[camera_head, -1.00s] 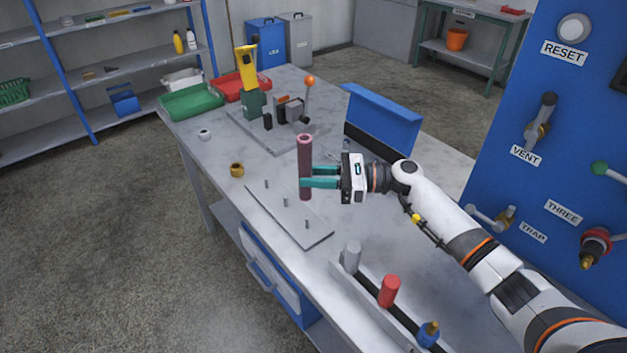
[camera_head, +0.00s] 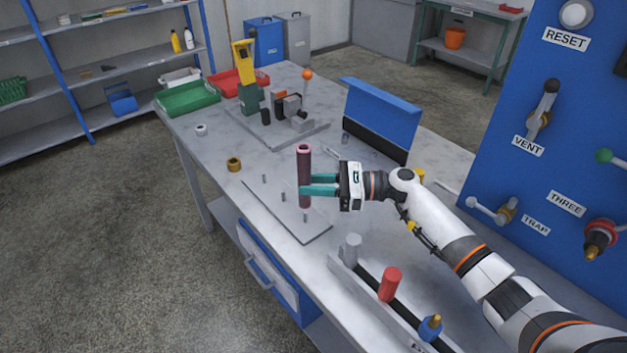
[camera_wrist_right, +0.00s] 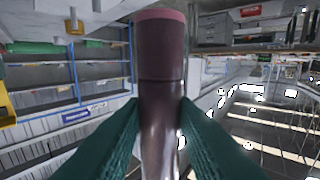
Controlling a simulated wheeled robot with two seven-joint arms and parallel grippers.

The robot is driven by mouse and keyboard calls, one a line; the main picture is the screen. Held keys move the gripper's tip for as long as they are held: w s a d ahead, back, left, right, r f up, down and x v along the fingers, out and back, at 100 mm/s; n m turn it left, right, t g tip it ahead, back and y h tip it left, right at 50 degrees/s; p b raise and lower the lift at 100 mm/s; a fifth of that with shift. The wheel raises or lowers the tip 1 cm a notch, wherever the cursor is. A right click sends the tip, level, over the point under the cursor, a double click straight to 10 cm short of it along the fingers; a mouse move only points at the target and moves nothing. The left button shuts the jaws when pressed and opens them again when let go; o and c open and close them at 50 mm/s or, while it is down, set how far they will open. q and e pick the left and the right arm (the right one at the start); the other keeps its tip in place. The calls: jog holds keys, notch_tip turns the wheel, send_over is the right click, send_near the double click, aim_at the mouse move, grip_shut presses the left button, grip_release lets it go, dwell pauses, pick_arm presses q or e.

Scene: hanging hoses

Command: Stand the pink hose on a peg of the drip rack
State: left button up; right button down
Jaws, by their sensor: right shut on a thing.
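The pink hose (camera_head: 304,162) is a short, dusky pink tube with an open top, held upright. My right gripper (camera_head: 309,185) is shut on it from the right, with teal fingers around its lower half. In the right wrist view the hose (camera_wrist_right: 160,50) stands between the two fingers (camera_wrist_right: 160,125). The drip rack (camera_head: 291,222) is a flat grey plate with short pegs. The hose's lower end is over the rack's right side, just behind the nearest peg (camera_head: 305,217) in the picture. I cannot tell whether it touches the plate. My left gripper is out of view.
A brass ring (camera_head: 234,164) and a white ring (camera_head: 201,130) lie left of the rack. A holder with grey, red (camera_head: 390,284) and blue pieces is in front. A blue panel (camera_head: 382,112) stands behind my gripper. The blue wall panel (camera_head: 520,110) is at right.

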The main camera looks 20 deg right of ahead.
jog(key=shift+f, duration=0.65)
jog(key=shift+p, duration=0.4)
dwell(1.4)
jog(key=shift+f+b, duration=1.55)
jog(key=shift+f, duration=0.7)
jog(key=c, duration=1.1)
grip_release()
jog(key=b+v, duration=0.1)
jog(key=v, duration=1.1)
jog(key=shift+b, duration=0.3)
